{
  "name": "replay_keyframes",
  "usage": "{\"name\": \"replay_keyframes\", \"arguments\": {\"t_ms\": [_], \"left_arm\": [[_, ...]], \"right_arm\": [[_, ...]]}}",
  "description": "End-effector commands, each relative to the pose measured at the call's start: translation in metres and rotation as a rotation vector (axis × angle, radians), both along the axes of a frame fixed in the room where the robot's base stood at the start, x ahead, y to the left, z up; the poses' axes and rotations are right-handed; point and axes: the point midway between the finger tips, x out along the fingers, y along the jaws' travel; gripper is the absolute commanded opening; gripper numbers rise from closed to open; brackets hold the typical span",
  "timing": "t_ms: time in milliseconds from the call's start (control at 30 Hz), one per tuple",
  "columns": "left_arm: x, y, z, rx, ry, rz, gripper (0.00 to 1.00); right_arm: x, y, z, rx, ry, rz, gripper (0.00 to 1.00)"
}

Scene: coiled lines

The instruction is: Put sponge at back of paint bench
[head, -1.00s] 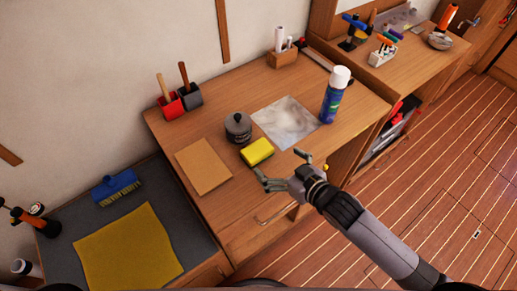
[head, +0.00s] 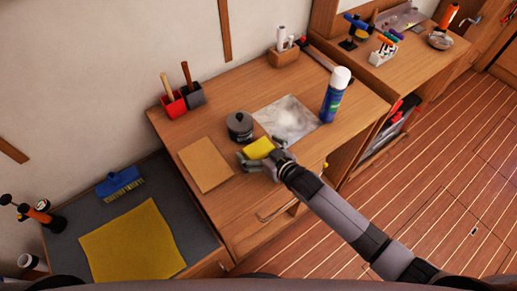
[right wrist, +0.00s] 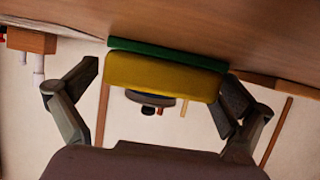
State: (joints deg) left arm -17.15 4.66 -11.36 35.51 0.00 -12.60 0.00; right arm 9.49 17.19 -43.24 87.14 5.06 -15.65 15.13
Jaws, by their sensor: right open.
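The yellow sponge (head: 259,148) lies near the front of the wooden paint bench (head: 235,191), just in front of a dark round pot (head: 239,126). My right gripper (head: 261,159) is at the sponge, with its fingers spread on either side of it. In the right wrist view the yellow sponge with a green layer (right wrist: 165,76) sits between the open fingers of my right gripper (right wrist: 155,98). Whether a finger touches it I cannot tell. My left gripper is not in view.
A sandpaper-like brown sheet (head: 206,164) lies left of the sponge, and a grey sheet (head: 287,119) lies behind it to the right. A spray can (head: 335,95) stands at the right. Red and dark holders (head: 174,105) and a wooden block holder (head: 284,56) stand along the back.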

Motion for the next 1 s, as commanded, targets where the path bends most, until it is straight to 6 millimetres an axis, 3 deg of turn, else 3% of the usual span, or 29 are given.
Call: {"name": "replay_keyframes", "arguments": {"t_ms": [167,833,1000], "left_arm": [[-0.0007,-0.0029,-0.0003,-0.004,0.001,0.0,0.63],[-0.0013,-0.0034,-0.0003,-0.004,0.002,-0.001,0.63],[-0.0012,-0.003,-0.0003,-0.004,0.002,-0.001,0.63]], "right_arm": [[-0.0004,-0.0002,-0.0005,-0.001,0.001,0.0,0.97],[-0.0005,-0.0005,-0.0002,-0.001,0.001,0.0,0.52],[-0.0005,-0.0005,0.0,-0.001,0.001,0.0,0.52]]}}
